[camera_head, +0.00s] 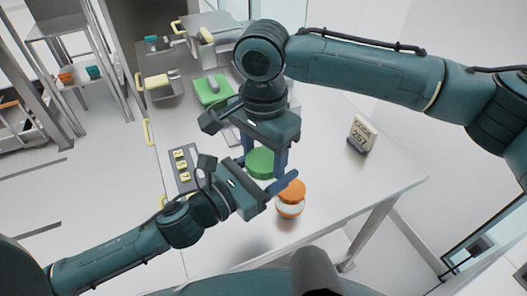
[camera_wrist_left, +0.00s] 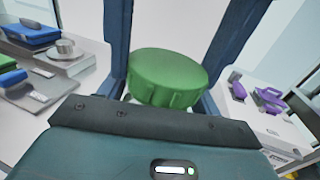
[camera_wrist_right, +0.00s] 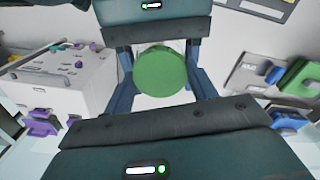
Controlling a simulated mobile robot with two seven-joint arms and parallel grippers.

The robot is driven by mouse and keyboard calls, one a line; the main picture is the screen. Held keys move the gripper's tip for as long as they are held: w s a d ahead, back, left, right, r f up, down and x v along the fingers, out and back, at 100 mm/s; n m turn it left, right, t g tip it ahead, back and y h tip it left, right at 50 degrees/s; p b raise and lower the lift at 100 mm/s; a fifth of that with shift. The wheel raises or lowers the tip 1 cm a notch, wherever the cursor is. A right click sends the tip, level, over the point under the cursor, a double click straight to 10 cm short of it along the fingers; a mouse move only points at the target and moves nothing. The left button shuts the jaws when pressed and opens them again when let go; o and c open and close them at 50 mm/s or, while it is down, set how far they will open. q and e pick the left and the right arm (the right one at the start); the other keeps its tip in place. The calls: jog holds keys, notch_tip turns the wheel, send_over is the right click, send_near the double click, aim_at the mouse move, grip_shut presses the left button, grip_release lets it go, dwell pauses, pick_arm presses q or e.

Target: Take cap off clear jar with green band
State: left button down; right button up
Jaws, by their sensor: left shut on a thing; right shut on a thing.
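A round green cap (camera_head: 260,162) is between my two grippers over the table. My right gripper (camera_head: 263,166) comes down from above, shut with its fingers on either side of the cap. My left gripper (camera_head: 270,173) reaches in from the lower left and is shut around the jar at the cap. The green cap fills the middle of the left wrist view (camera_wrist_left: 168,78) and also shows in the right wrist view (camera_wrist_right: 161,72). The jar's body and green band are hidden by the grippers and the cap, so I cannot tell whether cap and jar touch.
A jar with an orange lid (camera_head: 291,189) stands close beside my left fingers. A small calendar block (camera_head: 361,134) is at the table's right. A number panel (camera_head: 183,166) lies at the left edge and a green item (camera_head: 212,90) at the back. The right front table is clear.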

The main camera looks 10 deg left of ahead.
jog(key=shift+c, duration=0.9)
jog(key=n, duration=0.6)
jog(key=shift+n, duration=0.4)
jog(key=o, duration=1.1)
jog(key=shift+r, duration=0.15)
